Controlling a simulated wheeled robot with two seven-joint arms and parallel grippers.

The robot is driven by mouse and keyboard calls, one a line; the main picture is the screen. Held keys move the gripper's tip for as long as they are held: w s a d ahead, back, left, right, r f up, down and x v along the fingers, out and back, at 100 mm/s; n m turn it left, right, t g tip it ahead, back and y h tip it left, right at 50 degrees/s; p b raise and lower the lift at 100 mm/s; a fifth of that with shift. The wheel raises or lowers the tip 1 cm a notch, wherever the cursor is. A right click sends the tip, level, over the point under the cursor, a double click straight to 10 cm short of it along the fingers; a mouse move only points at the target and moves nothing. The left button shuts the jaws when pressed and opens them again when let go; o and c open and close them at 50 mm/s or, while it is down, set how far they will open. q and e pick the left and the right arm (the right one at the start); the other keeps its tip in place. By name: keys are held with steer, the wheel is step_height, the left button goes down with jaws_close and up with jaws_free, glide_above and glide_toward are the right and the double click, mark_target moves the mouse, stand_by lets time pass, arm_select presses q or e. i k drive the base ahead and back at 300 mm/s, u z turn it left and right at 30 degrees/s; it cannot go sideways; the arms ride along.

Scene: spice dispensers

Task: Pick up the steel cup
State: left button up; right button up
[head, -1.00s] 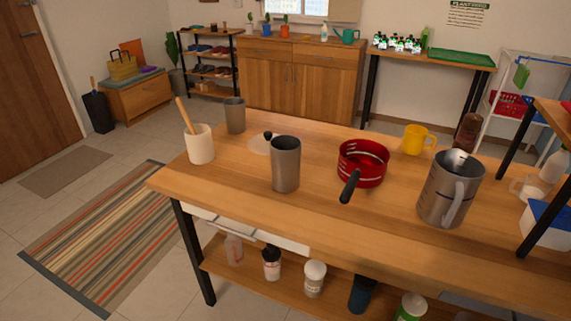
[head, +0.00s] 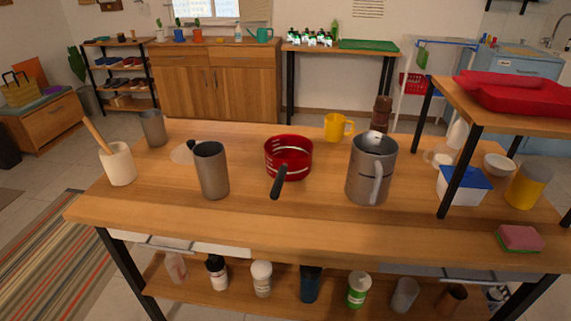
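A tall grey metal cup (head: 211,172) stands upright on the wooden table (head: 250,222), left of the middle in the head view. A smaller grey cup (head: 153,129) stands behind it to the left. A large grey metal jug (head: 369,172) with a handle stands right of the middle, with something shiny at its rim. Another greyish cup (head: 404,296) is on the lower shelf. I cannot tell for sure which of these is the steel cup. Neither of my grippers is in view.
A red saucepan (head: 290,158) with a black handle lies between tall cup and jug. A white utensil crock (head: 118,165) is at the left. A yellow mug (head: 335,128) stands behind. A raised shelf (head: 462,107) blocks the right side. The front table strip is mostly clear.

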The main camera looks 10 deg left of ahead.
mark_target(212, 171)
steer(key=z, duration=0.15)
steer(key=k, duration=0.45)
steer(key=u, duration=1.15)
steer(key=i, duration=0.65)
steer(key=z, duration=0.65)
